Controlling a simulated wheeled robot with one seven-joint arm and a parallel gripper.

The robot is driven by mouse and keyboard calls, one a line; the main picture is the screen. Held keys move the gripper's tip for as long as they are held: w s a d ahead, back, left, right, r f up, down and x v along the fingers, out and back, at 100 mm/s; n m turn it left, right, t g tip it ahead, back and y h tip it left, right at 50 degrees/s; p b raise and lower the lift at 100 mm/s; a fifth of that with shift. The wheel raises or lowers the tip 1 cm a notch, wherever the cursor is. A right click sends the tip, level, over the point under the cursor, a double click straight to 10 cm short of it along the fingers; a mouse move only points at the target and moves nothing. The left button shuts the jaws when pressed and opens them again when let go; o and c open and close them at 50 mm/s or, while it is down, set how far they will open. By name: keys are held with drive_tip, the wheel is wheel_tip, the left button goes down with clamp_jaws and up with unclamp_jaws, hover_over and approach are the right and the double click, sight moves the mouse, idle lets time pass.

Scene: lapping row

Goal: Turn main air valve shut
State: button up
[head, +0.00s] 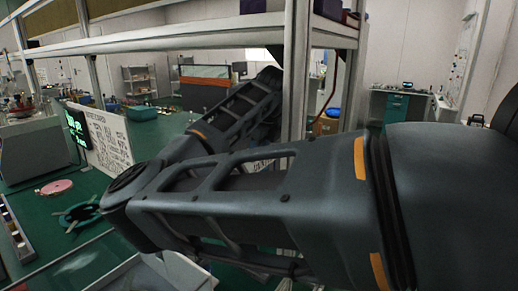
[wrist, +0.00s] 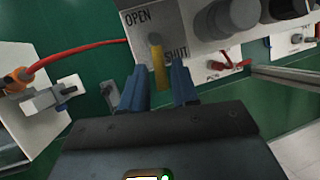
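The main air valve shows in the wrist view as a grey plate (wrist: 183,18) marked OPEN at the upper left and SHUT lower down. Its yellow lever (wrist: 160,72) hangs from a pivot near the plate's lower left and points down the picture, just left of the word SHUT. My gripper (wrist: 158,88) is open, with one blue finger on each side of the lever's lower part. Green shows between the lever and each finger, so neither finger appears to grip it. In the head view my arm fills the middle, and neither the gripper nor the valve can be made out.
A red hose (wrist: 75,53) runs left of the valve to an orange and grey fitting (wrist: 18,80). Round grey regulator knobs (wrist: 222,18) sit close right of the lever. A metal rail (wrist: 290,78) is at the right. A white shelf frame post (head: 297,70) stands close behind my arm.

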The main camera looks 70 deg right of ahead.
drive_tip(key=shift+o, duration=0.8)
